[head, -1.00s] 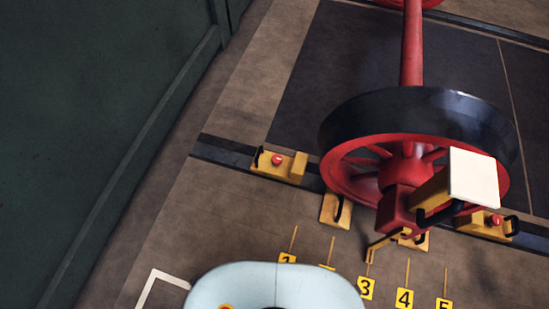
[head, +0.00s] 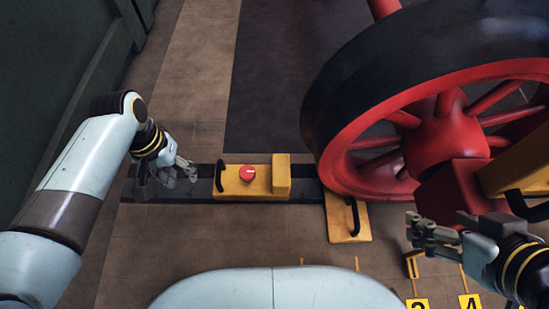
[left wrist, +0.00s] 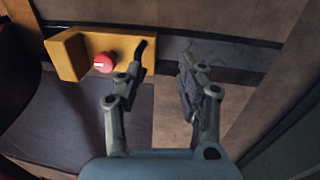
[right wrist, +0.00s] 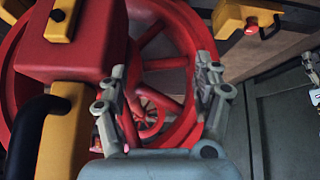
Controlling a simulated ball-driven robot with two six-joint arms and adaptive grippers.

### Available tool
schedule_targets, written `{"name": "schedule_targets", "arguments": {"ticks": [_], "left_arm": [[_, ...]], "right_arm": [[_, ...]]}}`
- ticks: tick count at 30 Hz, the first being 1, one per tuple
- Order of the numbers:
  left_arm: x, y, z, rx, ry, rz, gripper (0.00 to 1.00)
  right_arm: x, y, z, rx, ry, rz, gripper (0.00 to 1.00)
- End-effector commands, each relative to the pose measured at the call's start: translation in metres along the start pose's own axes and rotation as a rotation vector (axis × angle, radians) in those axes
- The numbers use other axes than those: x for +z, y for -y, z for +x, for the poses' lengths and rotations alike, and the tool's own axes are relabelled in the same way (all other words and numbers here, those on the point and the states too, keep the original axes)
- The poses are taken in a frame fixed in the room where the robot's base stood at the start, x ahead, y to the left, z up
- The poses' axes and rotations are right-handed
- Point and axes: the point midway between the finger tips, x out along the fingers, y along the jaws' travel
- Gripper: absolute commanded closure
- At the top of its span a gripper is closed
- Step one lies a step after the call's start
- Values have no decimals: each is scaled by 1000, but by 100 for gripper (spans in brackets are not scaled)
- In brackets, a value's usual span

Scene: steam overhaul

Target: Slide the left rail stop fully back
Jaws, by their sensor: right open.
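The left rail stop (head: 243,182) is a yellow block with a red button, a black handle on its left end and a raised yellow end on its right. It sits on the dark rail (head: 300,190), left of the big wheel. In the left wrist view the stop (left wrist: 130,55) is at upper left. My left gripper (head: 192,172) is open and empty over the rail, left of the black handle (head: 220,176); its fingers (left wrist: 155,85) are apart, with the handle near one fingertip. Whether they touch is unclear. My right gripper (head: 412,230) is open and empty near the wheel's red crank block.
The large red wheel with black rim (head: 335,110) stands right of the stop. A yellow wedge with a black handle (head: 348,218) lies on the floor by the wheel. Numbered yellow markers (head: 469,303) are at the front. A dark green wall (head: 50,70) is at left.

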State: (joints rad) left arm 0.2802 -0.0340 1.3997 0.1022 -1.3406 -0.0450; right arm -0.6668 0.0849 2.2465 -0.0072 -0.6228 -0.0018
Motion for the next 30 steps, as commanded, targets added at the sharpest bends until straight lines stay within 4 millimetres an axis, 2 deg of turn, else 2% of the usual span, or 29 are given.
{"name": "schedule_targets", "arguments": {"ticks": [1, 3, 8, 14, 22, 24, 30], "left_arm": [[-18, -8, 2, 16, -2, 2, 62], [-38, -17, 2, 34, -3, 6, 62], [-66, -31, 3, 58, -6, 12, 62], [-70, -34, 11, 64, -3, 14, 62], [-69, -35, 37, 64, -1, 13, 62], [-69, -36, 40, 63, -2, 13, 62], [-69, -36, 54, 63, -2, 13, 62]], "right_arm": [[-2, 1, 0, -1, -29, 1, 34], [-10, 1, -2, -1, -77, 3, 34], [-17, 2, -2, 0, -153, 6, 34], [-12, 3, 1, 1, -203, 5, 34], [6, 8, 4, 1, -362, -4, 34], [-17, 7, 2, 3, -443, -11, 34], [-65, 8, -10, 6, -654, -29, 34]]}}
